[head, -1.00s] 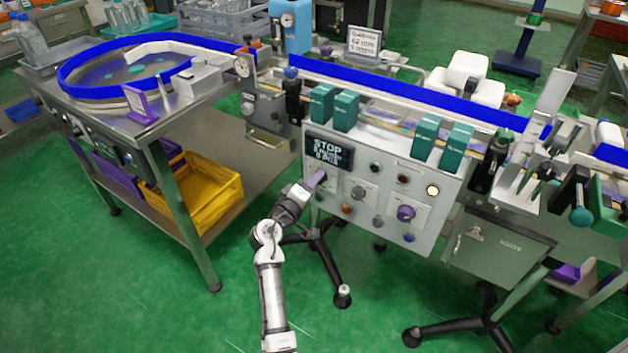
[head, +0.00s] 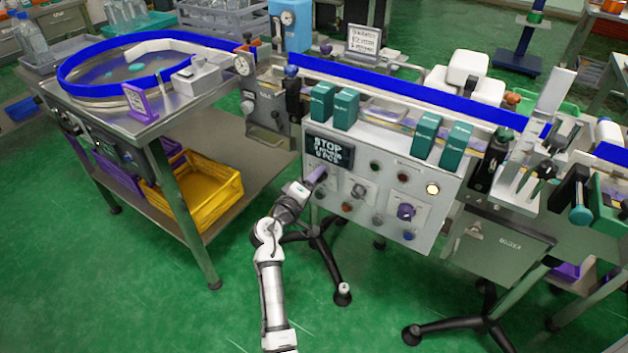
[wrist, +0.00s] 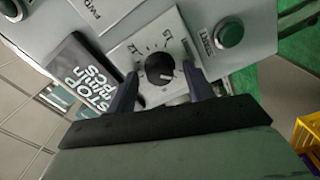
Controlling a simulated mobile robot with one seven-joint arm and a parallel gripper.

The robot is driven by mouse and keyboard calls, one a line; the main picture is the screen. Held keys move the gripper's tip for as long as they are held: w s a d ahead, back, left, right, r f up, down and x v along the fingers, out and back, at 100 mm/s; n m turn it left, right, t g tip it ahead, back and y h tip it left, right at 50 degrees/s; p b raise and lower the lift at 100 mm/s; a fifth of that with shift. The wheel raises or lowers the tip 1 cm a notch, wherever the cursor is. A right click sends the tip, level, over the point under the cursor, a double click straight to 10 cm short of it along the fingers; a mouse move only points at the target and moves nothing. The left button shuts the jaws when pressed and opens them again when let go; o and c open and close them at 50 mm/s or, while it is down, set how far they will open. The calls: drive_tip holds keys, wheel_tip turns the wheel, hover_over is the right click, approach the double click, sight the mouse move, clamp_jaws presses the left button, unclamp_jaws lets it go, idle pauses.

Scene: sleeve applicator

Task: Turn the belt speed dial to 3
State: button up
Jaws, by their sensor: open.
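A black round dial (wrist: 160,68) sits on a pale square plate with a printed number scale in the wrist view. A light pointer mark on it faces the lower right of that view. My gripper (wrist: 161,80) is open, with one dark finger on each side of the dial; I cannot tell whether either finger touches it. In the head view my gripper (head: 316,177) is at the left end of the grey control panel (head: 385,222), just below the display, and it mostly hides this dial. The dial's name is not readable.
A black display (head: 329,150) reading STOP is beside the dial. A green button (wrist: 230,33) is close by. Other knobs, including a purple one (head: 405,212), are farther right. A steel table (head: 183,190) with a yellow crate (head: 205,190) stands left.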

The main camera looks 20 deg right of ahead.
drive_tip(key=b+v, duration=0.2)
drive_tip(key=v, duration=1.1)
drive_tip(key=shift+s+a, duration=0.25)
drive_tip(key=shift+a, duration=0.05)
